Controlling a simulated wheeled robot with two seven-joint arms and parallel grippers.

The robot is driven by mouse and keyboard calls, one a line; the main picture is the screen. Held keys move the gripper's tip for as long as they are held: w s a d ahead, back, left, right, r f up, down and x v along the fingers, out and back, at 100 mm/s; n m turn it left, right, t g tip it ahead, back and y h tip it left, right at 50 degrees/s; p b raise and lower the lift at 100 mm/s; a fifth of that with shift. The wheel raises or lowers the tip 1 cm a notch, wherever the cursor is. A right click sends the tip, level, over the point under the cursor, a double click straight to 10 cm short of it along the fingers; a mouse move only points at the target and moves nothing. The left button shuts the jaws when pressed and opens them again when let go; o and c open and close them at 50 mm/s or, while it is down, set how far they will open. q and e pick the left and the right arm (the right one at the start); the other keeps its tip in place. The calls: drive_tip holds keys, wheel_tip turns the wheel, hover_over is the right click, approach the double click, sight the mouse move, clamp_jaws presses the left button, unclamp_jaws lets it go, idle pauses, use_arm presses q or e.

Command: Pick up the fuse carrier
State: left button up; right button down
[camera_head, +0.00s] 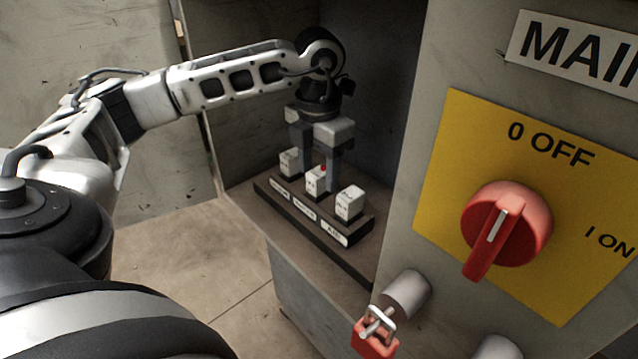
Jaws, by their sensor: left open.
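Three white block-shaped fuse carriers stand upright in a row on a dark labelled base (272,200) inside the open cabinet: a left one (289,163), a middle one (315,183) and a right one (350,204). A small red spot shows at the top of the middle one. My left gripper (319,168) points down over the row, open, with its fingers about the middle carrier. I cannot tell whether they touch it. The fingers partly hide the back of the row. The carrier labels are too small to read. My right gripper is not in view.
Below hangs a red padlock (374,338) by a metal cylinder (408,292). The cabinet's side walls bound the recess; floor at left is clear.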

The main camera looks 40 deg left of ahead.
use_arm(q)
clamp_jaws()
